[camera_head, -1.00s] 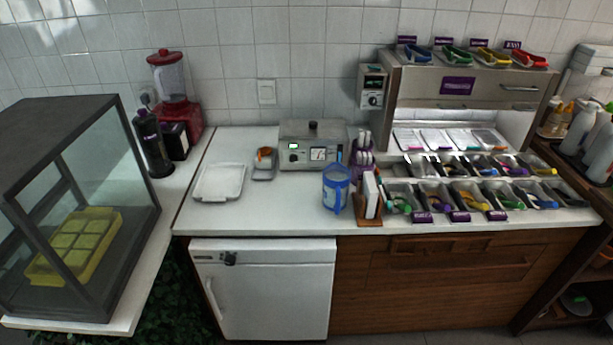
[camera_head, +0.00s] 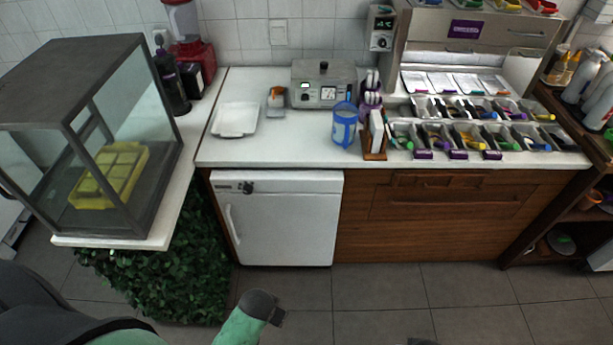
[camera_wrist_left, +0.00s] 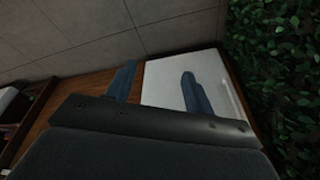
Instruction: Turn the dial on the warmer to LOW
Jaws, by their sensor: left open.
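A grey metal box (camera_head: 323,84) with a black lid knob on top stands at the back of the counter. It looks like the warmer. Its front has a small lit green display, a dark dial (camera_head: 305,98) below it and a white gauge (camera_head: 328,93). The dial's setting is too small to read. My left gripper (camera_head: 276,312) is low over the floor, in front of the white cabinet and well away from the box. In the left wrist view its two fingers (camera_wrist_left: 158,86) are apart with nothing between them. My right gripper does not show.
A white tray (camera_head: 235,119) lies left. A wall controller (camera_head: 381,28) has another dial. A glass case (camera_head: 105,140) stands left.

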